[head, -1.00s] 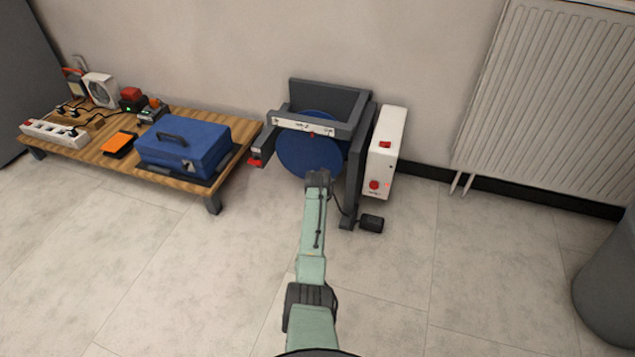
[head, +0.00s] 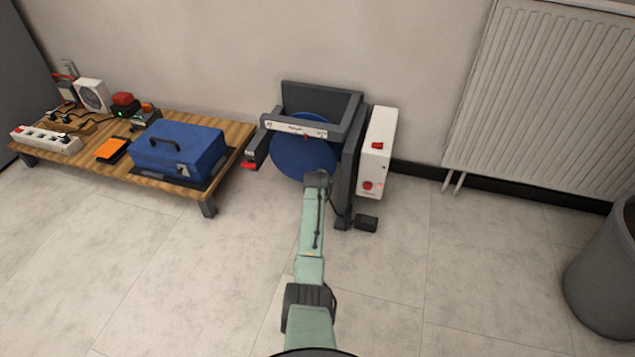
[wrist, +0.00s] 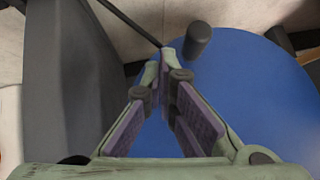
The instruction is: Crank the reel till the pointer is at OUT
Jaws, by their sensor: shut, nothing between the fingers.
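The reel is a large blue disc (head: 300,158) in a dark grey frame (head: 345,175) against the wall. A white scale strip (head: 293,128) runs across its top, with a small red pointer (head: 306,137) right of the strip's middle; its lettering is too small to read. The blue disc fills the right of the wrist view (wrist: 240,100). A dark cylindrical knob (wrist: 197,40) stands out from the disc, just right of my fingertips. My gripper (wrist: 171,58) is shut and empty beside the knob; contact cannot be told. In the head view my gripper (head: 318,177) hides the disc's lower right.
A white box with red buttons (head: 377,150) stands right of the frame, with a small black block (head: 367,222) below. A low wooden table (head: 200,192) with a blue case (head: 180,150) is at left. A radiator (head: 540,100) and grey bin (head: 605,275) are right. Front floor is clear.

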